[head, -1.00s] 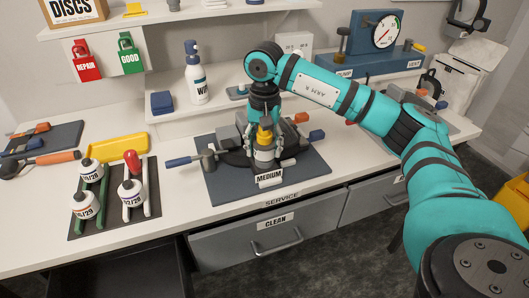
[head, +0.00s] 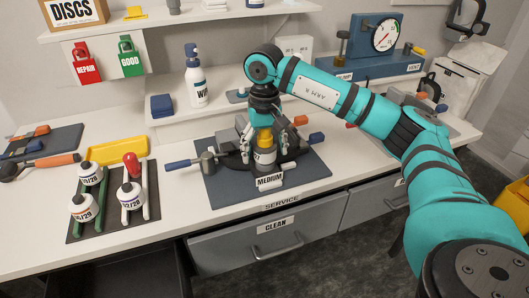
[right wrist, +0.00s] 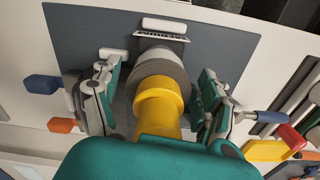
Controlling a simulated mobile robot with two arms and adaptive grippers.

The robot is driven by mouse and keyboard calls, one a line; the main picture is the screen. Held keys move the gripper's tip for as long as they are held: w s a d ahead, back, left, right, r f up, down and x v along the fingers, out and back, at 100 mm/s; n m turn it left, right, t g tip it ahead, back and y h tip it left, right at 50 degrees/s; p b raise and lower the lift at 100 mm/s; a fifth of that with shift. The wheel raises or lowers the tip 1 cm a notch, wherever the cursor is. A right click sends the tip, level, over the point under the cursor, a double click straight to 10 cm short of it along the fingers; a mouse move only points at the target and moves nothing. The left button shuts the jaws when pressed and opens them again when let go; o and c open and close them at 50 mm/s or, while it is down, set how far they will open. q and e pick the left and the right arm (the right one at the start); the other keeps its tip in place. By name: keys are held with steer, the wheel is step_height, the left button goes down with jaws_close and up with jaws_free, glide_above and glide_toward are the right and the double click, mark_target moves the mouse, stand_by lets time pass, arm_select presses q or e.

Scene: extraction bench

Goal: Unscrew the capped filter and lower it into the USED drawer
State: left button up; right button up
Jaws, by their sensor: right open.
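The capped filter (head: 265,156) stands upright in the dark clamp fixture behind the MEDIUM label (head: 270,182). It has a yellow cap and a pale grey body. In the right wrist view its yellow cap (right wrist: 158,103) is between my fingers. My right gripper (head: 266,150) points down over it, open, one finger on each side. In the right wrist view the right gripper (right wrist: 157,85) shows gaps between both fingers and the cap. A dark open space (head: 135,272) shows under the bench at the lower left; no USED label is readable. My left gripper is out of view.
A closed grey drawer marked CLEAN (head: 240,250) is below the bench front. A dark tray (head: 110,225) with labelled white containers is at left. A spray bottle (head: 196,80) stands behind.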

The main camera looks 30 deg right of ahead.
steer(key=m, duration=0.5)
steer(key=shift+r+p, duration=0.1)
steer(key=shift+p, duration=0.2)
steer(key=m, duration=0.5)
steer(key=shift+m+p, duration=0.3)
steer(key=m, duration=0.5)
steer(key=shift+p, duration=0.4)
steer(key=m, duration=0.3)
steer(key=shift+m, duration=0.4)
steer(key=shift+c, duration=0.3)
